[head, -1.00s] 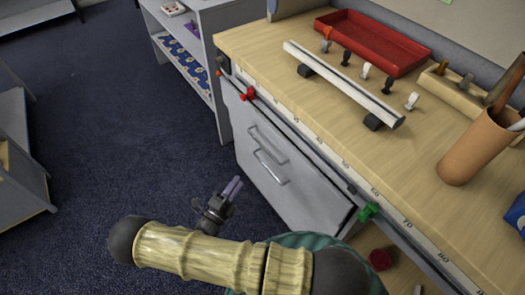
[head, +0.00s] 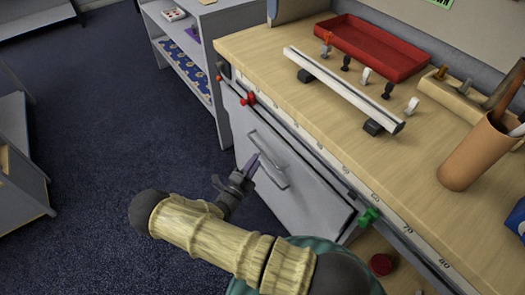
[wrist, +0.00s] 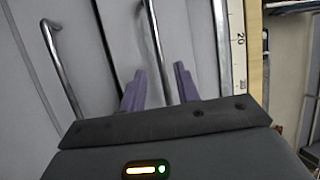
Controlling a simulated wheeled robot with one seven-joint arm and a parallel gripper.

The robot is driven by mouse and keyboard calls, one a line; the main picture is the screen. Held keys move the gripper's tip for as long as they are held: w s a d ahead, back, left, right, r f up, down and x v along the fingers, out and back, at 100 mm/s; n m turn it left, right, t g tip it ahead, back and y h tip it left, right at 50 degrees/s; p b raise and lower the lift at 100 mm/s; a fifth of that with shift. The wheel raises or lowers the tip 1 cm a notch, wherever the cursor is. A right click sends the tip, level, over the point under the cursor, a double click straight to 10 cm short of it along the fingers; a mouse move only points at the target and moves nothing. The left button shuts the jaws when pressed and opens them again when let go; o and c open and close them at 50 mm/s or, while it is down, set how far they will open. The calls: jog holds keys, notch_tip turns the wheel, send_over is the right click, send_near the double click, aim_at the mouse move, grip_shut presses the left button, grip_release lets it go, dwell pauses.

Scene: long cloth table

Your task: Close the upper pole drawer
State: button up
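The grey drawer unit under the bench has an upper drawer front (head: 302,166) with a bar handle (head: 266,144). In the wrist view, two metal handles show: one nearer the bench edge (wrist: 153,40) and one farther left (wrist: 62,75). Contact, and how far the upper drawer stands out, cannot be told.
The wooden bench top (head: 245,48) with a ruler edge overhangs the drawers. A grey shelf (head: 190,60) stands to the left. The blue carpet (head: 95,130) is clear.

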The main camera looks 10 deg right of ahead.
aim_at(263, 151)
jog(key=x, duration=0.6)
jog(key=shift+d, duration=0.1)
jog(key=shift+r, duration=0.1)
grip_shut()
